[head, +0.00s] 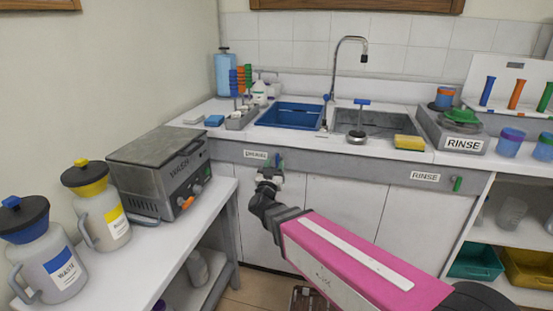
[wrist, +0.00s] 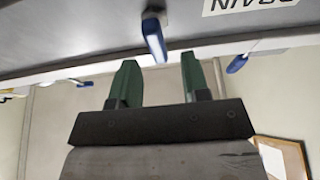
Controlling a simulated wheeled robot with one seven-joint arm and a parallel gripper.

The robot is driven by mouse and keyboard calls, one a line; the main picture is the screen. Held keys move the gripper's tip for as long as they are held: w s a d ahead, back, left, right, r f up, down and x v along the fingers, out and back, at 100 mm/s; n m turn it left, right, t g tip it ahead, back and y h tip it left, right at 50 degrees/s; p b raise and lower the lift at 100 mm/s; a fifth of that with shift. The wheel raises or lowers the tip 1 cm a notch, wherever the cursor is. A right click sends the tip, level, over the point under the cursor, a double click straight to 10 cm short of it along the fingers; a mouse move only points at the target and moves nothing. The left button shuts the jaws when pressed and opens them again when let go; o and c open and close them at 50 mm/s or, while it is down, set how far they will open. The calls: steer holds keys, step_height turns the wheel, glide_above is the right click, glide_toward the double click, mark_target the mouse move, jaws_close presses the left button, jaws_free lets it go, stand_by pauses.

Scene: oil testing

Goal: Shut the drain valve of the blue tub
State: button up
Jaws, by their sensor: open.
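The blue tub (head: 290,117) sits in the counter at the left of the sink. Below it, on the grey counter front beside a drain label (head: 256,154), is a small blue valve handle (head: 279,158). In the wrist view a blue handle (wrist: 154,38) hangs from the grey panel near the label (wrist: 250,6), which looks upside down. My gripper (head: 269,173) is just below the handle in the head view. In the wrist view my gripper (wrist: 158,68) has its green fingers apart, with the handle seen between and beyond their tips. Contact is not visible.
Two more blue pieces (wrist: 240,61) (wrist: 80,82) show in the wrist view. A grey wash machine (head: 160,170) and two jugs (head: 100,205) stand on the left bench. A green handle (head: 457,184) is on the counter front at right. White cabinet doors (head: 340,215) stand below the counter.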

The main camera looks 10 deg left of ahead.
mark_target(277, 159)
steer(key=shift+x, duration=2.05)
jaws_close()
